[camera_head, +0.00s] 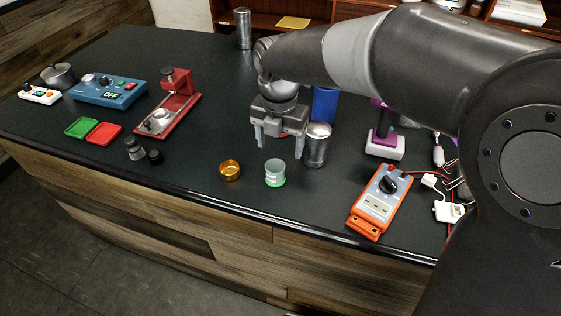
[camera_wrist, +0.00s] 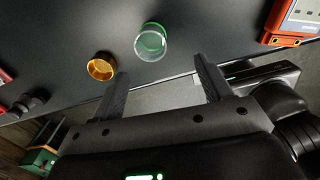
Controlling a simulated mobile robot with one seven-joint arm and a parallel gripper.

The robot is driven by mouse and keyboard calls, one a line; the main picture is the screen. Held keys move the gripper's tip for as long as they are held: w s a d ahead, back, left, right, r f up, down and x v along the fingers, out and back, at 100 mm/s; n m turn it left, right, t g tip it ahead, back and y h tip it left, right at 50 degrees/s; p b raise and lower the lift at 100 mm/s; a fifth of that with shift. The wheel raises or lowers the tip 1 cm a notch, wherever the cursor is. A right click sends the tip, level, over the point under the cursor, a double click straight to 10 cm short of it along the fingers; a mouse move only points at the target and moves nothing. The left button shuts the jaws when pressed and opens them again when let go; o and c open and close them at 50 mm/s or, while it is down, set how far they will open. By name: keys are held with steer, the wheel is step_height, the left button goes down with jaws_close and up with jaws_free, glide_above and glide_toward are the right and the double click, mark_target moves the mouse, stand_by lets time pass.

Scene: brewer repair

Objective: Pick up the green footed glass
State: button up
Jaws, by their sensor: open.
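The green footed glass (camera_head: 275,173) stands upright near the front edge of the dark counter, clear with a green foot. In the wrist view the glass (camera_wrist: 151,42) is beyond my fingertips, between their lines. My gripper (camera_head: 279,143) is open and empty, pointing down above the counter, behind the glass in the head view. In the wrist view its two fingers (camera_wrist: 161,74) are spread apart and touch nothing.
An amber ring-shaped cup (camera_head: 230,171) stands just left of the glass. A metal cylinder (camera_head: 316,145) stands close on the right, with a blue cylinder (camera_head: 325,104) behind it. An orange multimeter (camera_head: 379,203) lies to the right. The counter's front edge is close to the glass.

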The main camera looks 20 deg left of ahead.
steer(key=a+n, duration=0.1)
glide_toward(275, 171)
steer(key=s+f, duration=0.2)
steer(key=shift+s+d+f, duration=0.1)
steer(key=shift+s+d, duration=0.2)
steer(key=shift+d, duration=0.1)
steer(key=shift+w+f, duration=0.15)
steer(key=shift+f, duration=1.15)
steer(key=shift+w+f, duration=0.2)
steer(key=shift+f, duration=1.1)
steer(key=shift+c, duration=0.5)
steer(key=c, duration=1)
steer(key=shift+r, duration=0.1)
